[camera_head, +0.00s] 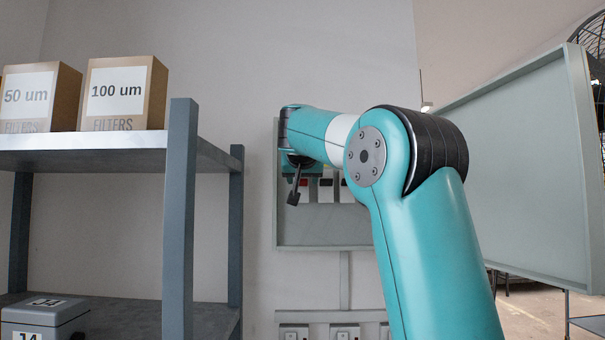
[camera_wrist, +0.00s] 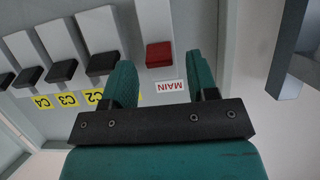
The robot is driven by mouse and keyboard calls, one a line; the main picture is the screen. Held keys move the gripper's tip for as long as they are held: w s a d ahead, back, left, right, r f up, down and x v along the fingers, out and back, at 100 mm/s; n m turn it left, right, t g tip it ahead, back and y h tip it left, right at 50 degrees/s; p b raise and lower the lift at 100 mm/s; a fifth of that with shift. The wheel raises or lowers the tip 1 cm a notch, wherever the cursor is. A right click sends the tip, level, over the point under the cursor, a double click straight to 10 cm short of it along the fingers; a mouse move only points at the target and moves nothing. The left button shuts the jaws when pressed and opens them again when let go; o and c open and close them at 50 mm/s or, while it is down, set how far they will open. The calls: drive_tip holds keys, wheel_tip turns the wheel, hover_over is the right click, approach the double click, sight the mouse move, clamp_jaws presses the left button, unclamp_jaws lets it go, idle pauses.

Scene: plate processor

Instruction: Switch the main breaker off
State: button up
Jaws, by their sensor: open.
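The main breaker has a red lever (camera_wrist: 159,54) on a pale vertical strip, beside a white MAIN label (camera_wrist: 170,86) that reads upside down in the wrist view. The lever sits at the label end of its strip. In the head view, a small red lever (camera_head: 303,182) shows at the panel's left, partly hidden by my wrist. My gripper (camera_wrist: 159,62) is open and empty. Its two teal fingers stand on either side of the red lever and label in the picture. I cannot tell whether they touch the panel.
Black levers (camera_wrist: 61,71) with yellow labels C2, C3 and C4 (camera_wrist: 43,102) stand beside the main one. The grey panel (camera_head: 320,226) has its door (camera_head: 530,150) open at right. A shelf post (camera_head: 180,220) stands close left, with filter boxes (camera_head: 118,94) above.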

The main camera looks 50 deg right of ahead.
drive_tip(key=shift+w+d+f, duration=0.25)
drive_tip(key=shift+w+d, duration=0.1)
drive_tip(key=shift+d, duration=0.1)
drive_tip(key=c, duration=0.9)
